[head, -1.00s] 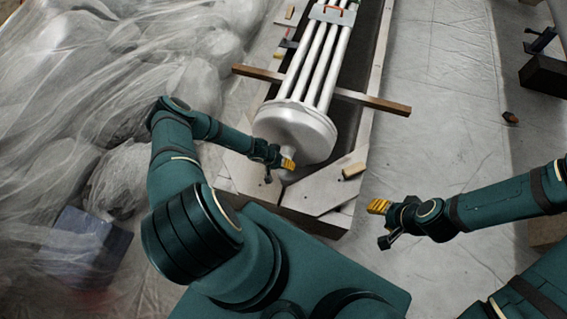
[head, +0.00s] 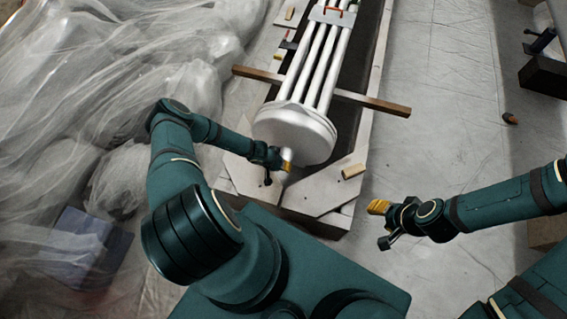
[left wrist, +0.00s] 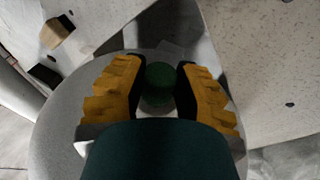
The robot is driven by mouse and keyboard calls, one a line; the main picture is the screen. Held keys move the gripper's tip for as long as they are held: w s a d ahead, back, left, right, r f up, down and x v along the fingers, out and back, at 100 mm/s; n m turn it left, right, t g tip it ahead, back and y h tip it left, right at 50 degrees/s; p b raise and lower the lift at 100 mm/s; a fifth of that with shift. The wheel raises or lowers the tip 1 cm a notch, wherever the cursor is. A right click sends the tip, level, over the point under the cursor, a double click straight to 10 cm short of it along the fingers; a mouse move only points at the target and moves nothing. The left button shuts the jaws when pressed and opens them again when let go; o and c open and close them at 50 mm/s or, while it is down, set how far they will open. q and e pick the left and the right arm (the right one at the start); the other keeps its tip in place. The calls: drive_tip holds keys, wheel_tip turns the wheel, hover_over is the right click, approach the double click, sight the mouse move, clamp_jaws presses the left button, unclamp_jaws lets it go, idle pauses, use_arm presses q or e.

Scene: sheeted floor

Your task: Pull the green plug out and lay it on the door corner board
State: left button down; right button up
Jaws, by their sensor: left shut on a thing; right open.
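The green plug (left wrist: 159,84) shows in the left wrist view between the yellow fingers of my left gripper (left wrist: 159,90), which is shut on it. In the head view my left gripper (head: 286,165) is at the short white neck on the near end of the white vessel (head: 295,138); the plug is hidden there. I cannot tell whether the plug is still seated. Pale corner boards lie at the near end of the frame, a left one (head: 240,176) and a right one (head: 318,190). My right gripper (head: 379,207) is open and empty, right of the frame.
A small wooden block (head: 353,171) lies on the right corner board. A wooden crossbar (head: 372,102) sticks out at both sides of the vessel. Plastic-covered heaps (head: 110,90) fill the left. The sheeted floor (head: 440,110) right of the frame is mostly clear.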

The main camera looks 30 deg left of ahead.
use_arm(q)
drive_tip(key=shift+s+d+p, duration=0.25)
drive_tip(key=shift+s+p, duration=0.45)
drive_tip(key=shift+s, duration=0.35)
drive_tip(key=shift+s+d+p, duration=0.25)
drive_tip(key=shift+s+p, duration=0.4)
drive_tip(key=shift+s, duration=0.4)
drive_tip(key=shift+s+d, duration=0.1)
drive_tip(key=shift+s, duration=0.15)
drive_tip(key=shift+s+d+p, duration=0.2)
drive_tip(key=shift+s+p, duration=0.3)
drive_tip(key=shift+s, duration=0.45)
drive_tip(key=shift+s+d+p, duration=0.2)
drive_tip(key=shift+s+p, duration=0.25)
drive_tip(key=shift+s, duration=0.45)
